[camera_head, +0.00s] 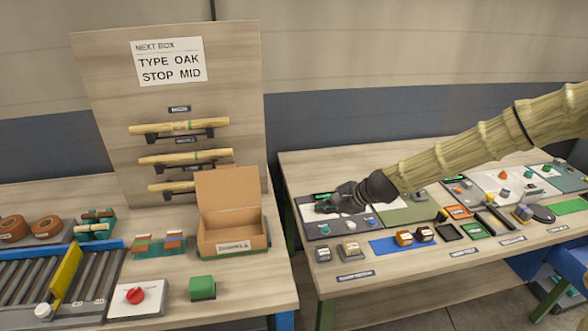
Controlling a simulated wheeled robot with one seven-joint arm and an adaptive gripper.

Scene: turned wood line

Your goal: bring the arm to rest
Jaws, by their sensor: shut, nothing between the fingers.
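My arm (470,143) reaches in from the right edge over the right-hand workbench (298,160). My gripper (327,206) is at the left part of that bench, low over a dark grey panel (322,229) with small knobs. The gripper is shut with nothing in it. Whether its fingertips touch the panel cannot be told from this view.
Blocks, coloured mats and small tools crowd the right bench around my gripper. The left bench holds an open cardboard box (234,236), a green block (202,287), a red-knobbed switch box (137,297) and a roller conveyor (92,281). An upright board (108,100) carries turned wood pieces. A gap separates the benches.

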